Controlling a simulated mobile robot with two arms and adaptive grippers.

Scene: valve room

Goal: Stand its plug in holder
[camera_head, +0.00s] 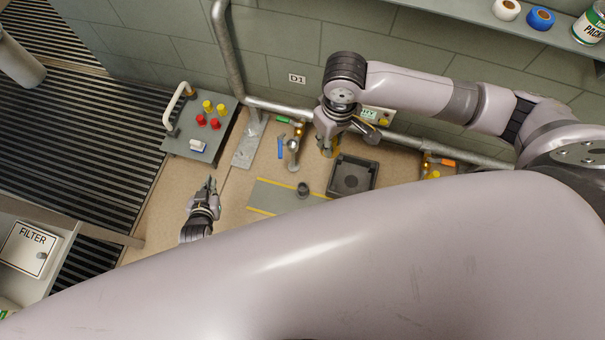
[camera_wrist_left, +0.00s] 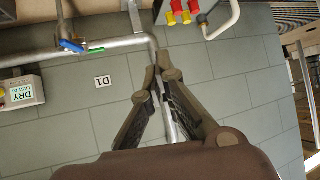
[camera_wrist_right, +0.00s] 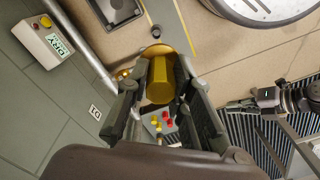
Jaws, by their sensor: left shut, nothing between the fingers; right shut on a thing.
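My right gripper (camera_head: 328,143) is shut on a yellow plug (camera_wrist_right: 162,88), a thick hexagonal piece with a wider round end, in the right wrist view. In the head view only a little yellow shows below the fingers, in front of the pipe, left of and above the dark square tray (camera_head: 366,164). A small dark round holder (camera_head: 303,189) stands on the grey yellow-edged mat (camera_head: 275,195), below and left of this gripper. It also shows in the right wrist view (camera_wrist_right: 156,31), apart from the plug. My left gripper (camera_head: 209,185) is shut and empty, left of the mat.
A grey carrier (camera_head: 180,142) with red and yellow caps and a white handle stands at the back left. A pipe (camera_head: 280,106) runs along the wall, with a blue-handled valve (camera_head: 281,148) and a DRY box (camera_head: 376,115). Bench between left gripper and mat is clear.

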